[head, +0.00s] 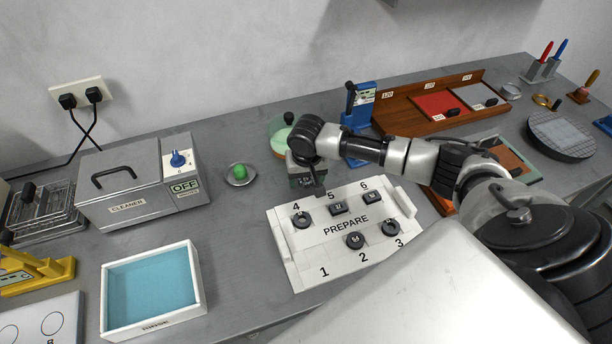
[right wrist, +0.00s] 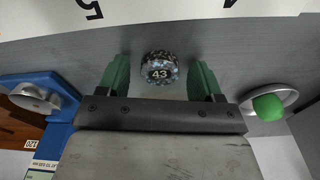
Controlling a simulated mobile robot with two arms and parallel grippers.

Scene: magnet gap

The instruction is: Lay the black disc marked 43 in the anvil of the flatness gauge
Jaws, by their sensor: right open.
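The black disc marked 43 (right wrist: 160,68) shows in the right wrist view, its dark speckled face towards the camera. It lies between the two green fingers of my right gripper (right wrist: 158,82), with a gap on each side. That gripper is open. In the head view my right gripper (head: 308,186) is low behind the white PREPARE board and hides the disc. A blue stand (head: 361,112), which looks like the flatness gauge, stands behind the right forearm. My left gripper is not in view.
The PREPARE board (head: 302,256) holds several dark parts. A green ball (head: 240,171) rests in a small dish left of the gripper. A cleaner box (head: 125,209), a blue-lined tray (head: 198,262) and a yellow stand (head: 50,268) are at the left. A wooden tray (head: 400,119) lies at the right back.

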